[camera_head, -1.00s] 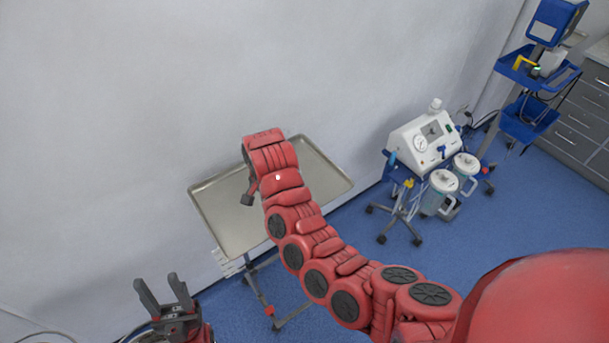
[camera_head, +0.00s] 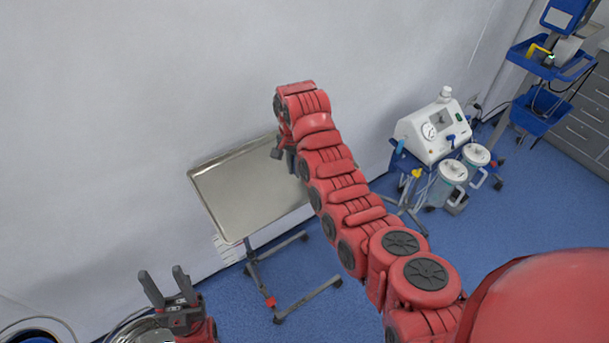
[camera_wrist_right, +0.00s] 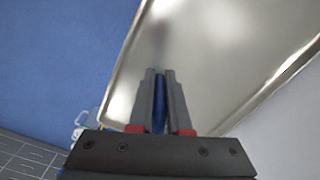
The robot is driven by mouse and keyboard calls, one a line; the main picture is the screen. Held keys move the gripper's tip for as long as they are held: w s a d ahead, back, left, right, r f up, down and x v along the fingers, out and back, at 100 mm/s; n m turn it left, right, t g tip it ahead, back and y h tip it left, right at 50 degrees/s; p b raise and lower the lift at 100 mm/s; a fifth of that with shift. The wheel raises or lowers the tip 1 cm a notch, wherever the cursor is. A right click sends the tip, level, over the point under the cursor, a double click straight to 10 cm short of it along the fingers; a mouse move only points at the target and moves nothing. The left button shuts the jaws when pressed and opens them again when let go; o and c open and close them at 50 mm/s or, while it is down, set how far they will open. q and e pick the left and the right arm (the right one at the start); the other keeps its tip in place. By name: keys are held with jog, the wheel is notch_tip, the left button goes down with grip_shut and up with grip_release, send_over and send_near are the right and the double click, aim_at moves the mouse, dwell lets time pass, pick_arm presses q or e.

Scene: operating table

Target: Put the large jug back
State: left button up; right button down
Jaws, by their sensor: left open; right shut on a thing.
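Two clear lidded jugs with handles stand on the suction machine's trolley at the right of the head view: a front one (camera_head: 446,186) and one behind it (camera_head: 474,164). I cannot tell which is the large jug. My right gripper (camera_head: 282,153) is mostly hidden by its own arm, over the metal tray (camera_head: 236,205). In the right wrist view my right gripper (camera_wrist_right: 160,72) is shut on a narrow blue thing (camera_wrist_right: 159,105), with the tray behind. I cannot tell what it is. My left gripper (camera_head: 164,278) is open and empty at the lower left.
The white suction machine (camera_head: 428,133) sits above the jugs. A blue equipment stand (camera_head: 545,65) and grey drawers (camera_head: 590,115) are further right. The wall is behind the tray. Blue floor (camera_head: 345,310) is clear between the tray stand and trolley. Metal basins lie at lower left.

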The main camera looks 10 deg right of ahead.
jog(key=shift+w+d+f+b, duration=0.25)
jog(key=shift+w+d+b, duration=0.5)
jog(key=shift+w+d, duration=0.3)
jog(key=shift+w+d+b, duration=0.15)
jog(key=shift+d+b, duration=0.1)
jog(key=shift+b, duration=0.15)
jog(key=shift+w+d+b, duration=0.15)
jog(key=shift+d+b, duration=0.1)
jog(key=shift+b, duration=0.05)
jog(key=shift+w+d+b, duration=0.2)
jog(key=shift+w+b, duration=0.1)
jog(key=f, duration=0.1)
jog(key=f+b, duration=0.1)
jog(key=f, duration=0.1)
jog(key=shift+s, duration=0.2)
jog(key=shift+w+f+b, duration=0.1)
jog(key=shift+f+b, duration=0.15)
jog(key=shift+b, duration=0.1)
jog(key=shift+w+r, duration=0.1)
